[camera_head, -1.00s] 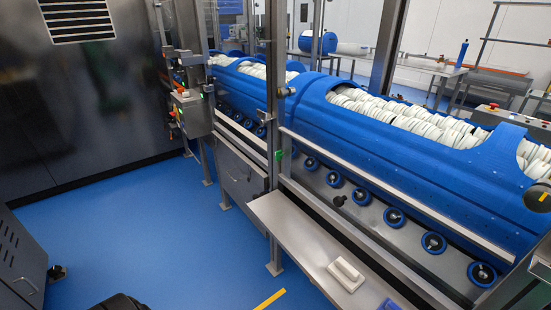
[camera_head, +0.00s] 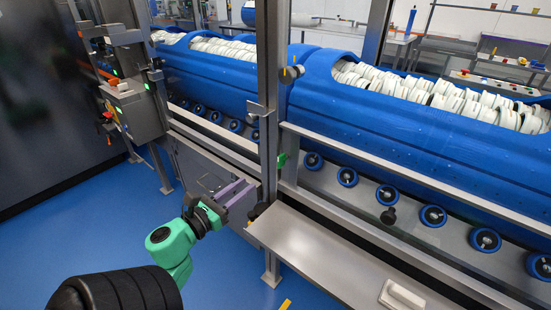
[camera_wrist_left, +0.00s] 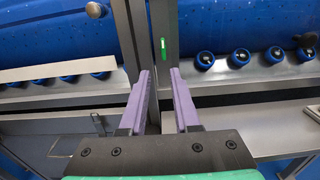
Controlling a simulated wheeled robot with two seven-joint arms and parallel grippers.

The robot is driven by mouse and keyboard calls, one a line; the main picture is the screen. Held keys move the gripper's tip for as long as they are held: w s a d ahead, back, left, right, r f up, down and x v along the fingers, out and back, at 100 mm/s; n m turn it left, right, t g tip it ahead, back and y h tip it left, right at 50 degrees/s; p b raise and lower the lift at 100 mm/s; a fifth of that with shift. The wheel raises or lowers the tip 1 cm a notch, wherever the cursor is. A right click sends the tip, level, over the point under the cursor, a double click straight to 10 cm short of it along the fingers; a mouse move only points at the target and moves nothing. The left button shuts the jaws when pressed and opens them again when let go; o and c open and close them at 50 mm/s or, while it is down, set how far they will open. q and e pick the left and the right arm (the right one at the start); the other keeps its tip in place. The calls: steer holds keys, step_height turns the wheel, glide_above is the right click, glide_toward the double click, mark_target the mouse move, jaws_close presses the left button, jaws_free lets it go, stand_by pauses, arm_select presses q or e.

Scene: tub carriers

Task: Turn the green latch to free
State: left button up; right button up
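The green latch (camera_head: 282,159) is a small green piece on the metal upright post, beside the blue tub carrier. In the left wrist view the latch (camera_wrist_left: 163,49) shows as a thin upright green strip, ahead of the fingers and roughly between them. My left gripper (camera_head: 246,190) has purple fingers and is below and left of the latch in the head view, apart from it. In the left wrist view the left gripper (camera_wrist_left: 161,74) is open, with nothing between its fingers. My right gripper is not in view.
Metal posts (camera_head: 268,90) stand in front of the blue tub carrier (camera_head: 400,125), which holds many white pieces. A grey shelf (camera_head: 320,250) juts out below, with a white block (camera_head: 402,296) on it. Blue floor (camera_head: 120,215) is open at left.

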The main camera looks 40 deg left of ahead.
arm_select(q)
steer(key=p, duration=0.2)
glide_toward(278, 162)
steer(key=w, duration=0.9)
steer(key=shift+w+a+r+p, duration=0.1)
steer(key=shift+p, duration=0.2)
steer(key=shift+w, duration=0.25)
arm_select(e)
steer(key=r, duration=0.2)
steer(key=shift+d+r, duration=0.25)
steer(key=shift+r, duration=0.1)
arm_select(q)
steer(key=shift+c, duration=0.2)
jaws_close()
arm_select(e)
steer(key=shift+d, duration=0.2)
